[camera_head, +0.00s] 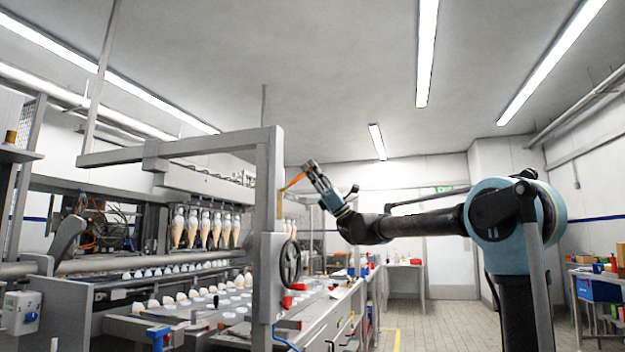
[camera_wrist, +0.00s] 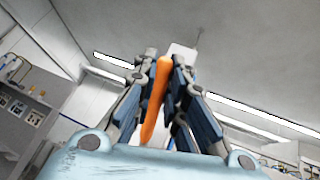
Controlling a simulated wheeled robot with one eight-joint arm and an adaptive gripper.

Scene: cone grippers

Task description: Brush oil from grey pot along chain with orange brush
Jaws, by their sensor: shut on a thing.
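My gripper (camera_head: 309,168) is raised beside the grey upright post of the machine in the head view. It is shut on the orange brush (camera_head: 294,181), whose thin orange handle sticks out left toward the post. In the wrist view my gripper (camera_wrist: 168,68) shows with the orange brush (camera_wrist: 155,100) held between its two blue-grey fingers. The bristle end of the brush is too small to make out. I cannot pick out the grey pot or the chain in either view.
The machine's grey post (camera_head: 268,215) stands close left of my gripper, with a black handwheel (camera_head: 289,263) below. Several cones (camera_head: 193,228) hang in a row over trays at left. Side benches (camera_head: 405,266) stand behind. The floor aisle (camera_head: 440,320) is open.

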